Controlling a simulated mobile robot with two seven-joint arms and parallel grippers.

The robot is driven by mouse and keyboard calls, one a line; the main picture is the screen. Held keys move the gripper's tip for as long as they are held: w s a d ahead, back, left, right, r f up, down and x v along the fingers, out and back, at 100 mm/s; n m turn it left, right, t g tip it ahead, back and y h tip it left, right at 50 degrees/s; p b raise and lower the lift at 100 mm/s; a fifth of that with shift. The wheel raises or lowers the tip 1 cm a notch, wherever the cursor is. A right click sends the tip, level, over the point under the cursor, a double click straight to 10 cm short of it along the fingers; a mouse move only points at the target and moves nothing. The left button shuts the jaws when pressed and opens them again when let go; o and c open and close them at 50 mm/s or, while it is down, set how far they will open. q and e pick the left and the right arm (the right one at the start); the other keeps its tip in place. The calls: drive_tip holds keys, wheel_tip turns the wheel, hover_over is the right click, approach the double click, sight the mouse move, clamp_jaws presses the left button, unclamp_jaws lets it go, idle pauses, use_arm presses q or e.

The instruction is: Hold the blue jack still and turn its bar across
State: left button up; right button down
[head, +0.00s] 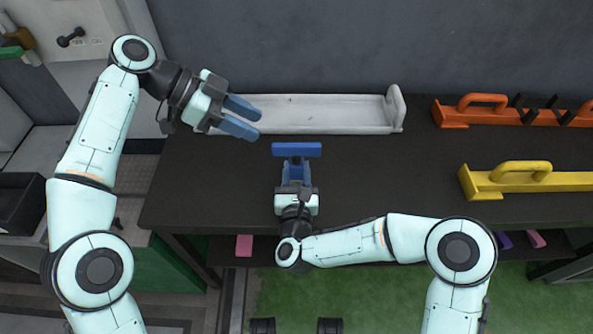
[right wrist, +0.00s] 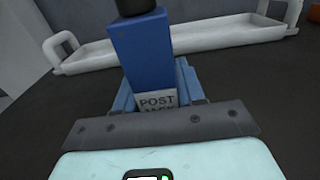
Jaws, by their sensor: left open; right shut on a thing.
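The blue jack stands on the dark table in front of the white tray. In the head view its blue bar (head: 297,149) lies left to right, roughly along the table's length. In the right wrist view I see the jack's blue post (right wrist: 143,55), with a "POST JACK" label and a dark neck on top; the bar is out of that frame. My right gripper (head: 296,172) is shut on the post from the near side. My left gripper (head: 248,116) is open and empty, to the left of and beyond the bar, over the tray's left part.
The white tray (head: 330,113) lies along the back of the table (head: 370,170). An orange piece with a handle (head: 484,99) and a yellow one (head: 520,180) are at the right. Pink blocks (head: 244,246) sit on a lower shelf. The table's left front is clear.

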drive_tip(key=c, duration=0.6)
unclamp_jaws()
drive_tip(key=s, duration=1.2)
